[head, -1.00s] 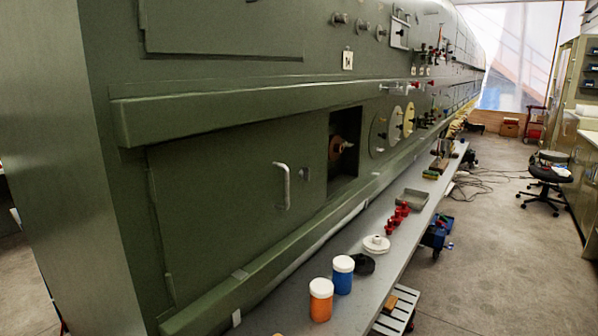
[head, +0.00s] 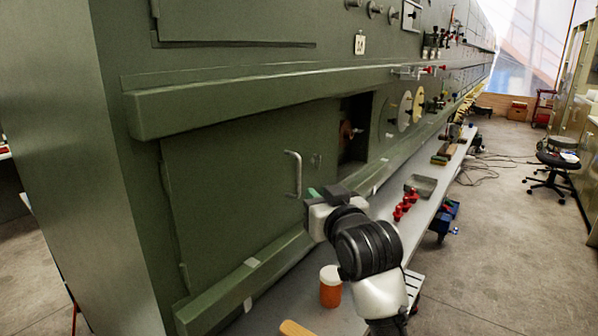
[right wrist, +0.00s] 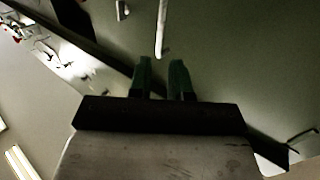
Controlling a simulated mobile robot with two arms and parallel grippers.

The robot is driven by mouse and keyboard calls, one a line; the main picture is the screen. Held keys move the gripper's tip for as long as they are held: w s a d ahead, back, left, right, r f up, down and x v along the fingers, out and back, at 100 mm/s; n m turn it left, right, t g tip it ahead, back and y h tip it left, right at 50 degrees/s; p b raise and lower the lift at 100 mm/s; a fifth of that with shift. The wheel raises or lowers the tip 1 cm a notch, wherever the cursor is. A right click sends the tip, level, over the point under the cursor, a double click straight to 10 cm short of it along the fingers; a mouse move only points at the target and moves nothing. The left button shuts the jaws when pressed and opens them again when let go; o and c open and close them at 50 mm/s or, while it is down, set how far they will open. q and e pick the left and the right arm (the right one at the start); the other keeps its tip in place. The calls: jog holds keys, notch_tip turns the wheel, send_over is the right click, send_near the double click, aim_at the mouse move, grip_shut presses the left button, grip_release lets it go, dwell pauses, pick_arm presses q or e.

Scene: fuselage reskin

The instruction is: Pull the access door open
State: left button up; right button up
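The green access door (head: 225,195) is shut, flush in the fuselage side. Its pale, upright bar handle (head: 297,174) is near the door's right edge and also shows in the right wrist view (right wrist: 162,28). My right gripper (head: 313,192) is close to the handle's lower end, a little to its right in the head view. In the right wrist view its two green fingers (right wrist: 162,76) are apart with nothing between them, and the handle is ahead, in line with the gap. My left gripper is not in view.
A grey shelf (head: 285,305) runs below the door. It holds an orange jar (head: 330,287), red pieces (head: 405,205) and a grey tray (head: 422,185). A green ledge (head: 250,107) juts out above the door. An open recess (head: 354,128) is right of it.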

aim_at(299, 173)
jog(key=p+x, duration=0.1)
jog(key=x, duration=0.2)
jog(key=r+p+x, duration=0.1)
jog(key=x, duration=0.5)
jog(key=shift+a+r+p, duration=0.15)
jog(key=shift+p, duration=0.25)
jog(key=shift+x, duration=0.85)
jog(key=shift+c, duration=0.3)
grip_shut()
